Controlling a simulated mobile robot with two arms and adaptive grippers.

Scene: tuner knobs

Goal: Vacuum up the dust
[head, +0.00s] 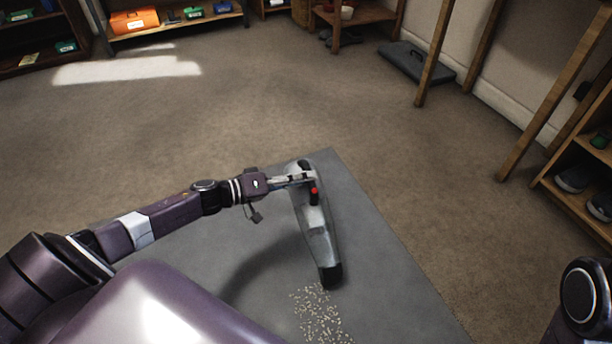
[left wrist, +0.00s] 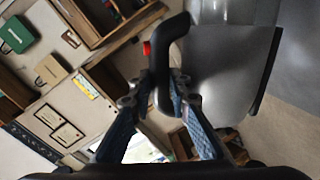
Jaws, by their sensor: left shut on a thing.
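A grey hand-held vacuum (head: 317,230) with a black nozzle hangs from my left gripper (head: 308,180), with a red button near its handle. In the left wrist view, the gripper (left wrist: 165,92) is shut on the vacuum's black handle (left wrist: 166,62), and its grey body (left wrist: 230,55) lies to the right. The nozzle points down toward the bottom of the head view. Pale dust crumbs (head: 318,316) lie scattered on the grey mat (head: 390,270), just below the nozzle in the picture. Whether the nozzle touches the mat is unclear. My right gripper is not in view.
Wooden shelves with an orange toolbox (head: 134,20) stand at the back left. A dark flat case (head: 416,62) lies by the right wall, near slanted wooden posts (head: 560,85). A shoe rack (head: 580,190) stands at the right. The brown floor between is clear.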

